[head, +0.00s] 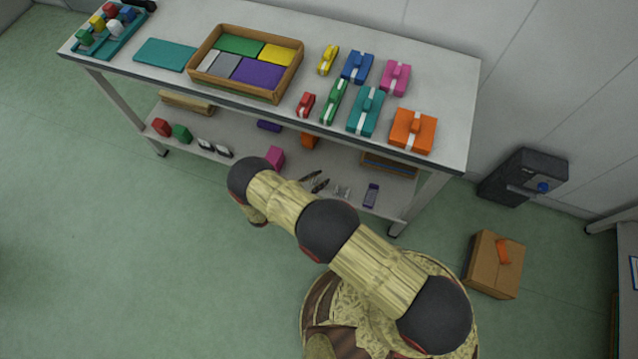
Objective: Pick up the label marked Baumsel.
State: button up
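I cannot make out any writing, so I cannot tell which thing is the label marked Baumsel. Two small white and dark pieces, a left one (205,144) and a right one (222,151), lie on the lower shelf (240,148) near its front edge; they are too small to read. Several coloured blocks with white bands, such as a teal one (367,108) and an orange one (412,131), stand on the table top. My arm reaches up and left over the floor in front of the table. My gripper cannot be made out; the arm's end is hidden.
A wooden tray (194,68) of coloured panels, a flat teal board (165,54) and a teal rack (112,36) of coloured pieces are on the table top. A cardboard box (492,265) and a dark machine (523,177) stand at right. The left floor is clear.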

aim_at(319, 182)
jog(key=s+a+f+n+t+y, duration=0.1)
jog(key=s+f+n+t+y, duration=0.25)
jog(key=f, duration=0.45)
jog(key=s+a+f+n+t+y, duration=0.1)
jog(key=s+f+n+t+y, duration=0.1)
jog(key=f+n+t, duration=0.45)
jog(key=w+d+g+b, duration=0.1)
jog(key=w, duration=0.2)
jog(key=w+d+f+m+g+b, duration=0.1)
jog(key=w+d, duration=0.1)
jog(key=w, duration=0.2)
jog(key=w+d+b, duration=0.1)
jog(key=w, duration=0.3)
jog(key=shift+d+f+m+g+y, duration=0.3)
jog(key=shift+d+m+g+y, duration=0.05)
jog(key=shift+m+g, duration=0.05)
jog(key=c, duration=0.4)
grip_shut()
